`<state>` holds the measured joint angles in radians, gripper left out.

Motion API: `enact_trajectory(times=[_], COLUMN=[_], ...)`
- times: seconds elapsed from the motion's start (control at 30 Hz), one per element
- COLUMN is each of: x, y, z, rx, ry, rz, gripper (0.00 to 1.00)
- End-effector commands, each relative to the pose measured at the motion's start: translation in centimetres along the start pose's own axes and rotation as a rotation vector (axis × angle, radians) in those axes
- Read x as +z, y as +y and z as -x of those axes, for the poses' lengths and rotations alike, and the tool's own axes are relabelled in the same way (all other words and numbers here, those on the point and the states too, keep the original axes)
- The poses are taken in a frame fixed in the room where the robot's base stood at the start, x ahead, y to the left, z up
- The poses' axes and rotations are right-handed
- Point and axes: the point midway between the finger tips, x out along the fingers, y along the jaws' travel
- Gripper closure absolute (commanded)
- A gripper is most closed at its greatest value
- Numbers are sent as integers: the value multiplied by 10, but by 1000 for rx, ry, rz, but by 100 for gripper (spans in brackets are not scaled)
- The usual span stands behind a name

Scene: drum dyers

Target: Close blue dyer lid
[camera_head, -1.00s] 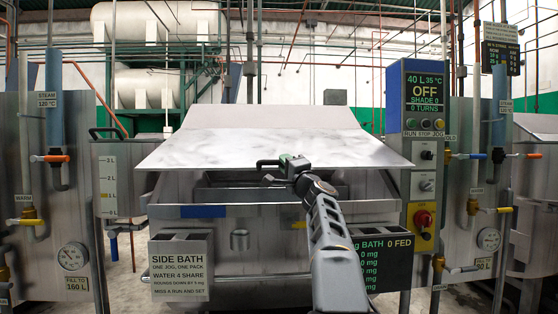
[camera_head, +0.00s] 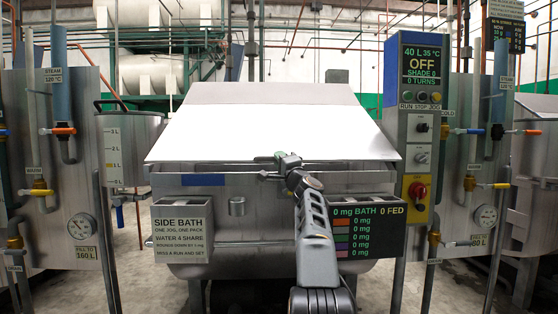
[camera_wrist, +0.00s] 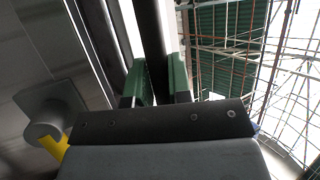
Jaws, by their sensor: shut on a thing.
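The dyer lid (camera_head: 275,132) is a wide pale metal panel, sloping down toward me in the head view. Its front edge lies low, just above the dyer body's front rim, and the opening no longer shows. A blue strip (camera_head: 204,180) marks the dyer front below it. My gripper (camera_head: 272,165) is at the middle of the lid's front edge. In the wrist view, the green-padded fingers (camera_wrist: 160,85) are shut on a dark bar (camera_wrist: 152,38), apparently the lid's handle. Whether the lid rests fully on the rim cannot be told.
A control panel (camera_head: 421,120) reading OFF stands right of the lid. A measuring vessel (camera_head: 131,150) stands left. A side bath box (camera_head: 181,228) and a dark dosing board (camera_head: 366,231) are on the dyer front. Pipes and valves flank both sides.

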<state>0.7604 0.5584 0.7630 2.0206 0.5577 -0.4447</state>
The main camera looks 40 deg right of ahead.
Motion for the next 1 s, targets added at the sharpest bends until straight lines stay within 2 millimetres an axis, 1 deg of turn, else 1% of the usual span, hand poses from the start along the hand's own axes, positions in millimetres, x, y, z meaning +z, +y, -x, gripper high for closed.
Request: enact_trajectory(times=[0.07,0.1,0.33,0.57,0.67,0.77,1.0], x=[-2,-1,0,2,2,1,0], y=[0,-1,-1,-2,-1,0,2], z=[0,0,0,0,4,14,58], rx=[0,0,-1,-3,-3,-3,-2], ry=[5,5,1,-1,-1,0,3], rz=[-3,-4,-2,-1,-1,0,0], gripper=[100,78,56,56,56,56,56])
